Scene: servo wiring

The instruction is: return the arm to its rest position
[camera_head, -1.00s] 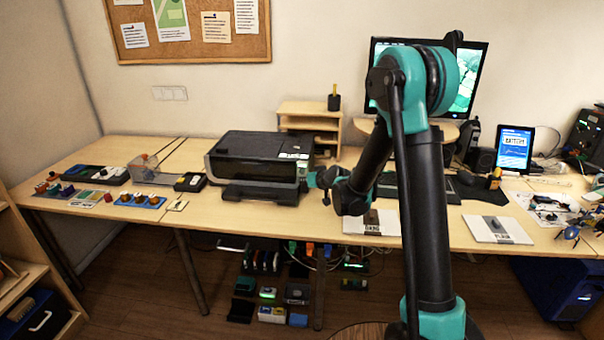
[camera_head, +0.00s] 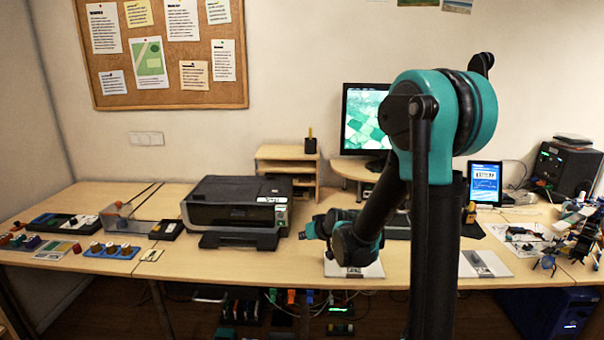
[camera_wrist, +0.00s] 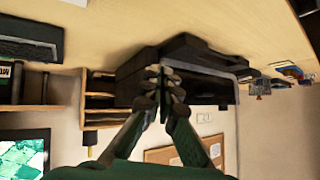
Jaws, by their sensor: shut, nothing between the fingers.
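My gripper (camera_wrist: 163,78) shows in the wrist view with its two fingers brought together and nothing between them. It is in front of the black printer (camera_wrist: 215,62) in that upside-down picture; I cannot tell the gap. In the head view my teal and black arm rises at the right of centre and bends over at a large teal joint. Its far end hangs above the desk (camera_head: 390,262), just right of the printer (camera_head: 237,212). The fingertips cannot be made out clearly in the head view.
A monitor (camera_head: 364,120) stands behind the arm, with a wooden shelf unit (camera_head: 285,158) left of it. A white pad (camera_head: 350,268) lies below the arm's end. A tablet (camera_head: 485,183) and small parts are at the right, trays and knobs at the left.

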